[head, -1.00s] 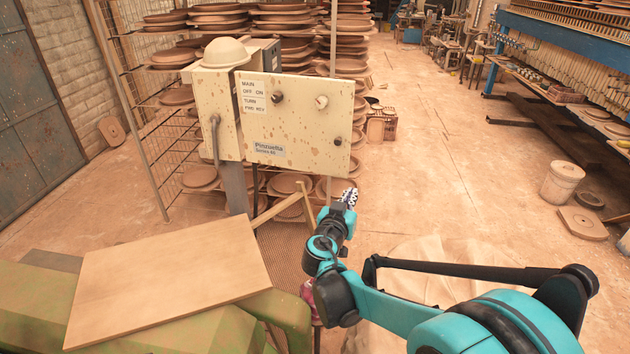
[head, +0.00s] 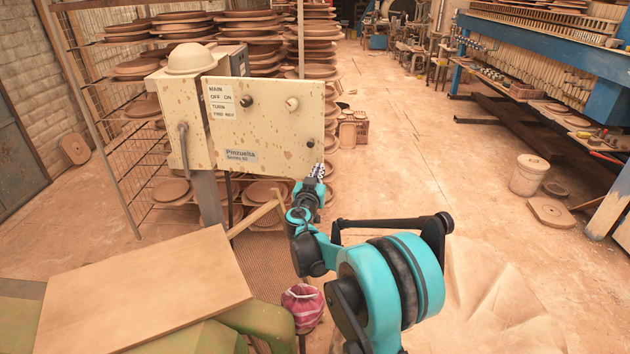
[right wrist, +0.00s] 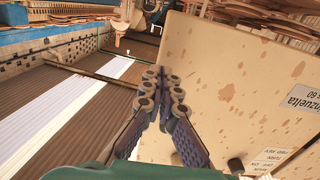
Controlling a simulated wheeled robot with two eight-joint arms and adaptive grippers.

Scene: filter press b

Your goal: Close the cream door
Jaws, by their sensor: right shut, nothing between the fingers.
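The cream door (head: 265,122) is a speckled flat panel with labels and knobs. It stands open on the cream control box (head: 185,105), extending to the right. My right gripper (head: 319,171) is by the door's lower right corner in the head view. In the right wrist view the door (right wrist: 235,85) fills the right side, and the shut, empty fingers (right wrist: 164,82) are close beside its edge. I cannot tell whether they touch it. My left gripper is not in view.
A tan board (head: 140,290) lies on a green surface at the lower left. Racks of clay plates (head: 250,50) stand behind the box. A pink-and-white bundle (head: 303,305) is below my right arm. The floor to the right is open up to a white bucket (head: 528,175).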

